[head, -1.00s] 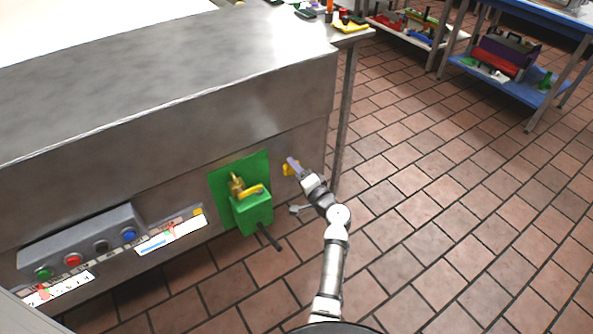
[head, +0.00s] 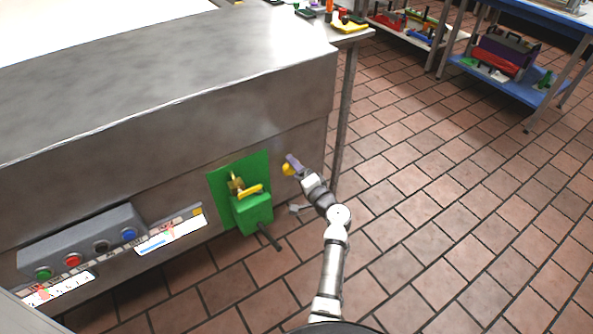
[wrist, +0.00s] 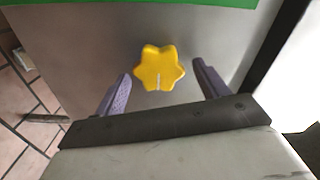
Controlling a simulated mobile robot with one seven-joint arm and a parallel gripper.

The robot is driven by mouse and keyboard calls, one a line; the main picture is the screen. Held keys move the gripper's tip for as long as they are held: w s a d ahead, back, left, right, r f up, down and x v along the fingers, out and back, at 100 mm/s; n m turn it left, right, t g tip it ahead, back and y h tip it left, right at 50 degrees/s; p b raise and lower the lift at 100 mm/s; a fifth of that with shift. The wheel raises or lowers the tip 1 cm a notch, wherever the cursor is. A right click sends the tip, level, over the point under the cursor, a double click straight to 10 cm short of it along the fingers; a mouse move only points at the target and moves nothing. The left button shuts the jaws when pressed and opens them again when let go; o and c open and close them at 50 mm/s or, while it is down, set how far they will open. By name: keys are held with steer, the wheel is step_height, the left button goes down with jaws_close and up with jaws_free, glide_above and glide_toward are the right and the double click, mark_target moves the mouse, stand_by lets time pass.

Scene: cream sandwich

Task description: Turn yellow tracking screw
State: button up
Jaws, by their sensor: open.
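The yellow tracking screw (head: 288,169) is a star-shaped knob on the steel side panel of the machine, to the right of the green plate. My gripper (head: 292,162) is at the screw in the head view. In the wrist view my gripper (wrist: 158,82) is open, with one purple finger on each side of the screw. Gaps show between the screw and both fingers. In the head view a finger and the screw overlap, so their contact is unclear there.
A green plate (head: 222,188) with a green box and yellow lever sits left of the screw. A grey button box (head: 82,243) is farther left. A table leg (head: 344,120) stands just right. Tiled floor (head: 450,220) is open to the right.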

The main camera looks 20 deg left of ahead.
steer(key=b+v, duration=0.1)
steer(key=v, duration=1.2)
steer(key=shift+s+d+b, duration=0.25)
steer(key=shift+d+b, duration=0.05)
steer(key=shift+b, duration=0.05)
